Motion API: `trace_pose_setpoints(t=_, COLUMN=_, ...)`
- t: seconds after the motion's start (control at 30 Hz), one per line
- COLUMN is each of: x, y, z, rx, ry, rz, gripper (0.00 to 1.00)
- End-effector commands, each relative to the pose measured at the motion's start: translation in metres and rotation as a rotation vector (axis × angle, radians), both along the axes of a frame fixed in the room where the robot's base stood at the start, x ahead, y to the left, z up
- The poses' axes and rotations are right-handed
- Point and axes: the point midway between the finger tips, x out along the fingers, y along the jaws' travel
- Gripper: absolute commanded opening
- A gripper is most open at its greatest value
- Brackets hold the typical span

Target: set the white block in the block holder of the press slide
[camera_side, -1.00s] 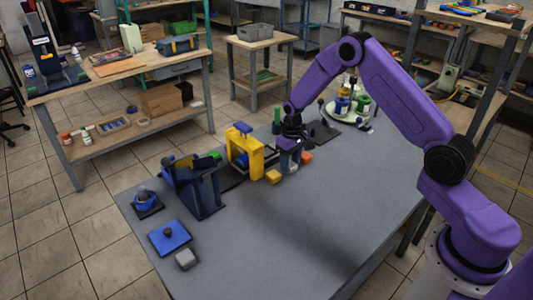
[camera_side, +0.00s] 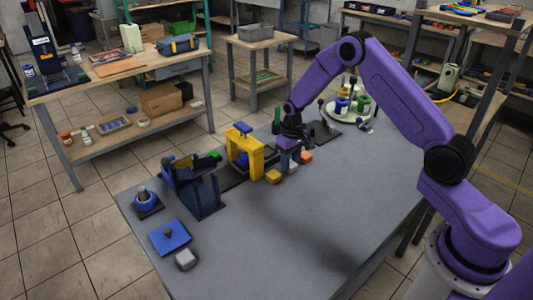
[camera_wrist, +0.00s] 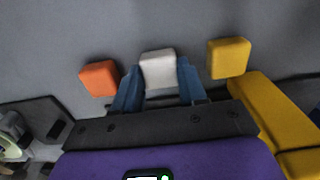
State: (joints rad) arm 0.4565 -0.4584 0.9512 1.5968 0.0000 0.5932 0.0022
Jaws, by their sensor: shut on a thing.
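The white block (camera_wrist: 158,68) is between the two blue fingers of my gripper (camera_wrist: 158,88) in the wrist view, with a finger on each side. My gripper is shut on it. In the side view my gripper (camera_side: 289,158) points down at the table, right of the yellow press frame (camera_side: 256,163), and its fingers mostly hide the block. I cannot tell whether the block touches the table. The yellow frame also shows at the right of the wrist view (camera_wrist: 275,110). I cannot clearly make out the block holder of the slide.
An orange block (camera_wrist: 99,78) and a yellow block (camera_wrist: 228,57) lie close on either side of the fingers. A dark blue stand (camera_side: 204,192), a blue pad (camera_side: 160,242) and a pale grey block (camera_side: 186,259) are at left. The table's front middle is clear.

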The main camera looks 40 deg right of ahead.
Motion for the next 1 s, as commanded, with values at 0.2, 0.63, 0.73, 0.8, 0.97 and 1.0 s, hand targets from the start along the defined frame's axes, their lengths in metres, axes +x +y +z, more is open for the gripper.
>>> trace_pose_setpoints(t=0.2, x=0.0, y=0.0, z=0.004, rx=0.0, ry=0.001, rz=0.0, gripper=0.2)
trace_pose_setpoints(t=0.63, x=0.0, y=0.0, z=0.011, rx=0.0, ry=0.0, rz=0.0, gripper=0.2)
trace_pose_setpoints(t=0.73, x=0.0, y=0.0, z=0.012, rx=0.0, ry=0.0, rz=0.0, gripper=0.2)
trace_pose_setpoints(t=0.8, x=0.0, y=0.0, z=0.015, rx=0.0, ry=-0.001, rz=0.0, gripper=0.2)
trace_pose_setpoints(t=0.97, x=0.0, y=0.0, z=0.025, rx=0.0, ry=-0.001, rz=0.001, gripper=0.2)
trace_pose_setpoints(t=1.0, x=0.0, y=0.0, z=0.027, rx=0.0, ry=0.0, rz=0.001, gripper=0.2)
